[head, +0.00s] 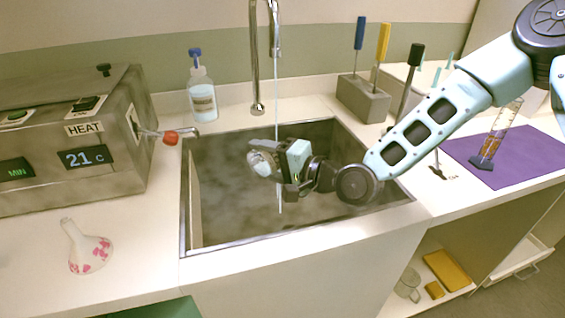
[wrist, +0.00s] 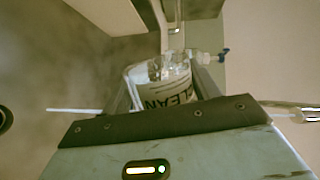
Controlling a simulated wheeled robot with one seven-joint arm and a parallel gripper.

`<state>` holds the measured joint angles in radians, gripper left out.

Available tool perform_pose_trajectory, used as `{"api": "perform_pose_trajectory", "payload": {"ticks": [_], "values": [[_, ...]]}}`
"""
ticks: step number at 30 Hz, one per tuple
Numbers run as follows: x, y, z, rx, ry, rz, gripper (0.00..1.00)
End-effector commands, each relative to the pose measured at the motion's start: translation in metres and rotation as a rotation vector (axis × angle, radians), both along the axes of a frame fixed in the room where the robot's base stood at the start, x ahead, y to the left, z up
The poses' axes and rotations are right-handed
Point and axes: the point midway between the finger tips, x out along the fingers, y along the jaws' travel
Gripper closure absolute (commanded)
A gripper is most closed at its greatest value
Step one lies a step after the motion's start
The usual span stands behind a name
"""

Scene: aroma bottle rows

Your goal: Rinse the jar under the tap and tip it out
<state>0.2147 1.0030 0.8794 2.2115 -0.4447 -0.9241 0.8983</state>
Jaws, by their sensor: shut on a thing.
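The clear glass jar (head: 261,164) is held over the sink, tilted over in the head view. My gripper (head: 276,160) is shut on it. In the wrist view the jar (wrist: 168,88) sits between the fingers, and its label reads "CLEAN". The tap (head: 256,70) stands behind the sink. A thin stream of water (head: 278,100) falls from it, crossing the picture at my gripper, just right of the jar. I cannot tell whether water enters the jar. The grey sink (head: 215,215) lies below, and its floor is partly hidden by my arm.
A metal heater box (head: 75,140) with a red-knobbed lever stands left of the sink. A blue-topped bottle (head: 202,95) stands behind. A tool block (head: 362,98) is at the back right. A purple mat (head: 530,155) lies right.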

Motion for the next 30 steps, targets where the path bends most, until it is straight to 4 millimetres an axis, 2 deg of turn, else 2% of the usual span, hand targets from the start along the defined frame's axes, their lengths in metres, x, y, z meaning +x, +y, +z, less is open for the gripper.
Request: {"api": "perform_pose_trajectory", "payload": {"ticks": [14, 30], "values": [[0.0007, -0.0007, 0.0006, 0.01, 0.009, -0.001, 0.63], [0.0027, -0.0025, 0.0053, 0.093, 0.095, 0.0, 0.63]]}}
